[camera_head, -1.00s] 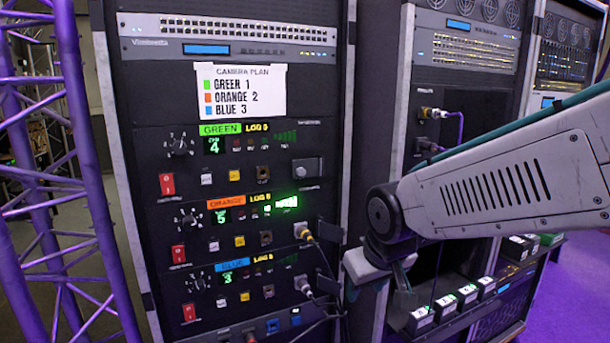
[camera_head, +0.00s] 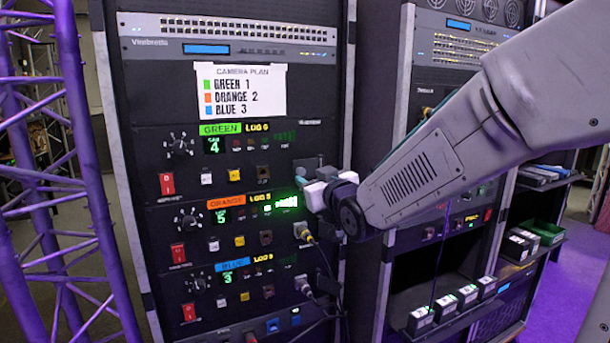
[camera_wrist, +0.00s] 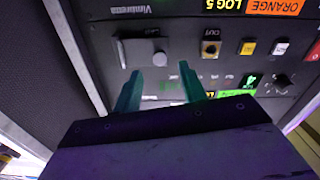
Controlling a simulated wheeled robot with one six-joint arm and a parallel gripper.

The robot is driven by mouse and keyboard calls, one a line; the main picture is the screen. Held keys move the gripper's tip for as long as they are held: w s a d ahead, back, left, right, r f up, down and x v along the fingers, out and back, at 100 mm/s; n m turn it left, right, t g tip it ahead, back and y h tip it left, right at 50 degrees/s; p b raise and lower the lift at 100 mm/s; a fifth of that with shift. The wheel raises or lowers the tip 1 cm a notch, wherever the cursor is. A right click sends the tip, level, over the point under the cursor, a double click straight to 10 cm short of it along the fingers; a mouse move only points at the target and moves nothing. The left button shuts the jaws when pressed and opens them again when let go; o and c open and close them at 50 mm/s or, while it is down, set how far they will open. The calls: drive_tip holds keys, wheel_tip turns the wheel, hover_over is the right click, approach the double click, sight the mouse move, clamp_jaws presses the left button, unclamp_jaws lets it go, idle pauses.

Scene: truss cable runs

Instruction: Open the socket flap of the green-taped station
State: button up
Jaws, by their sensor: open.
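The green-taped station (camera_head: 220,129) is the top of three stations in the left rack. Its socket flap (camera_wrist: 143,52) is a dark grey plate with a round knob, lying flat against the panel in the wrist view. In the head view, my gripper partly hides the flap (camera_head: 304,163). My gripper (camera_head: 306,180) is in front of the panel at the flap. In the wrist view, my gripper (camera_wrist: 159,70) has its two teal fingers apart and nothing between them. One tip appears close to the flap, the other to its right. I cannot tell whether either touches.
Below are the orange station (camera_head: 226,203) and the blue station (camera_head: 232,266), with cables plugged in at their right side. A camera plan card (camera_head: 240,90) is above. A purple truss (camera_head: 80,150) stands at left. A second rack with a shelf of small boxes (camera_head: 445,305) is at right.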

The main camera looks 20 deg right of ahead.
sight(302, 172)
drive_tip(key=shift+w+a, duration=0.15)
drive_tip(key=shift+w, duration=2.1)
clamp_jaws()
